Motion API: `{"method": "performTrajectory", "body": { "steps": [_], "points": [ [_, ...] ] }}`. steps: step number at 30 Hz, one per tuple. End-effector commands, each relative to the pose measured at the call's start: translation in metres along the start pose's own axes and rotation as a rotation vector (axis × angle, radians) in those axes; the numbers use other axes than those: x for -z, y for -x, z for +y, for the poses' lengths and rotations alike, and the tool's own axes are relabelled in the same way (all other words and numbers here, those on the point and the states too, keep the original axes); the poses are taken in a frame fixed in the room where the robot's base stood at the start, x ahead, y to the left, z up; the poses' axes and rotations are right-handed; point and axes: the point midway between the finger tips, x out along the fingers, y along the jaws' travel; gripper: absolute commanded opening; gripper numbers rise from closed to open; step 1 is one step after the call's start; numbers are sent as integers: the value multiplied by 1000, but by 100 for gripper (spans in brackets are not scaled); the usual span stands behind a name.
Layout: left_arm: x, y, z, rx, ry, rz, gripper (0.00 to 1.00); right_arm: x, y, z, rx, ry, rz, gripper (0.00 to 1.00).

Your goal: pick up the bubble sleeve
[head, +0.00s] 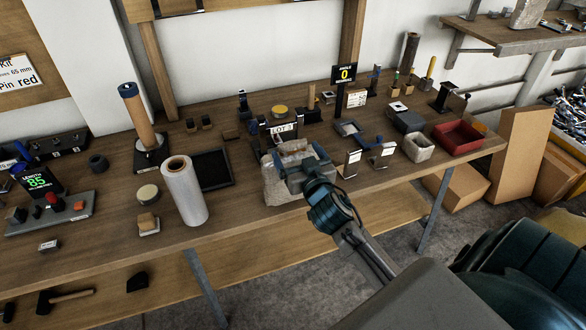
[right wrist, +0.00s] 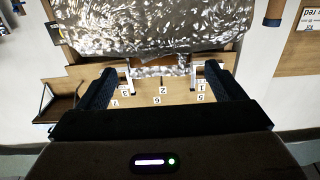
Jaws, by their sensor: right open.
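The bubble sleeve (head: 281,187) looks like a grey, crinkled, translucent bag standing near the front edge of the wooden workbench. In the right wrist view a shiny, crumpled sheet, which appears to be the sleeve (right wrist: 150,28), fills the top, just beyond the fingertips. My right gripper (head: 292,152) is over the sleeve in the head view and hides part of it. In the right wrist view its two dark fingers (right wrist: 160,82) stand wide apart. Part of the crinkled material shows between them; I cannot tell whether they touch it. My left gripper is not in view.
A white film roll (head: 184,190) stands left of the sleeve, near a black tray (head: 210,169). Two small card stands (head: 382,156) and a grey bin (head: 418,148) stand to the right. A red tray (head: 459,137) sits at the bench's right end. Cardboard boxes (head: 520,150) stand beyond it.

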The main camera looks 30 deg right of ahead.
Motion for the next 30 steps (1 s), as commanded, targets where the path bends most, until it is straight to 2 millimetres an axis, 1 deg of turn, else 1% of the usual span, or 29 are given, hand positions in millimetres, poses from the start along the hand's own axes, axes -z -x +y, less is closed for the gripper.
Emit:
{"method": "performTrajectory", "body": {
  "steps": [1, 6, 9, 15, 17, 18, 20, 24, 25, 30],
  "points": [
    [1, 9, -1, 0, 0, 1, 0, 4, -9, 0, -1, -1, 0, 89],
    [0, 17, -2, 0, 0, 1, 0, 1, -31, 0, 0, 0, -1, 89],
    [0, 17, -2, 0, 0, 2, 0, -1, -36, 0, 1, 0, -2, 89],
    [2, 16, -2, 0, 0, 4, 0, -2, -36, 0, 1, 0, -2, 89],
    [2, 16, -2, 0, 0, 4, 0, -2, -36, 0, 1, 1, -2, 79],
    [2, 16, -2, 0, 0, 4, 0, -2, -36, 0, 1, 1, -2, 71],
    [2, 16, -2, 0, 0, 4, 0, -2, -36, 0, 1, 1, -2, 60],
    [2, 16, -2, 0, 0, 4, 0, -2, -36, 0, 1, 0, -2, 32],
    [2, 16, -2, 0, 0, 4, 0, -2, -36, 0, 1, 0, -1, 30],
    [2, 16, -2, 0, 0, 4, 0, -2, -36, 0, 1, 0, -2, 30]
  ]
}}
